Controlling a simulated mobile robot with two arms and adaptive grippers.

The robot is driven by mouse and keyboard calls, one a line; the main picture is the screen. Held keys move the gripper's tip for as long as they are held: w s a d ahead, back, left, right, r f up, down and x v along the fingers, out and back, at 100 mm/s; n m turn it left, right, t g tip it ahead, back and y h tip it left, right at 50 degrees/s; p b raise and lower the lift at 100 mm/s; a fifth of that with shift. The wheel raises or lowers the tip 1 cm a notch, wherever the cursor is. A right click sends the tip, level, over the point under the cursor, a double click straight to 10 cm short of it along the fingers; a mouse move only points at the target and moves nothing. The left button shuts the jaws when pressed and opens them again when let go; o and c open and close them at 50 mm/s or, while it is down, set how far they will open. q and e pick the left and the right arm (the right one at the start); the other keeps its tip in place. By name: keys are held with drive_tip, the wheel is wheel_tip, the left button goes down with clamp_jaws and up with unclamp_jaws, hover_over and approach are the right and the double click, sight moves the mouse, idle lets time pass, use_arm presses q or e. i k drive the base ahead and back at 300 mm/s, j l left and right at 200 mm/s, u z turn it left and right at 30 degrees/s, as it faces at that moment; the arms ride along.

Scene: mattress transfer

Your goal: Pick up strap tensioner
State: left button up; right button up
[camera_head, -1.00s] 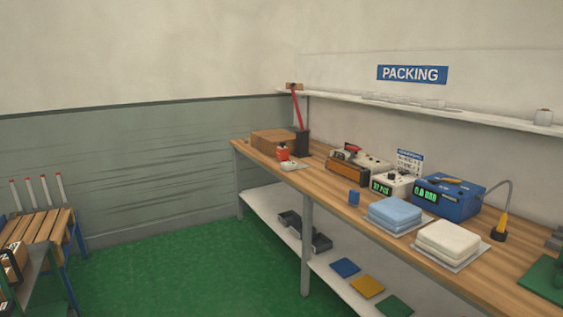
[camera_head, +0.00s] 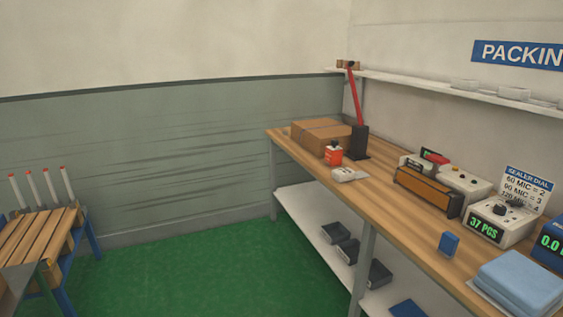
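I cannot clearly single out a strap tensioner. A black upright tool with a long red lever (camera_head: 358,135) stands on the far part of the wooden bench (camera_head: 405,235), beside a cardboard box (camera_head: 318,134); I cannot tell if it is the tensioner. A small brown and black item (camera_head: 348,64) sits at the left end of the wall shelf, close behind the lever's tip. Neither of my grippers is in view.
An orange bottle (camera_head: 333,155) and a small pale item (camera_head: 349,175) lie near the box. A sealer (camera_head: 428,188), a counter box (camera_head: 500,226) and folded blue cloth (camera_head: 520,284) fill the right side. A slatted wooden rack (camera_head: 40,235) stands left. Green floor (camera_head: 190,280) is clear.

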sight(333, 156)
drive_tip(key=i+z, duration=0.2)
drive_tip(key=i, duration=0.35)
drive_tip(key=i+j+z, duration=0.2)
drive_tip(key=i, duration=0.3)
drive_tip(key=i+j+z, duration=0.15)
drive_tip(key=i, duration=0.35)
drive_tip(key=i+j, duration=0.05)
drive_tip(key=j, duration=0.05)
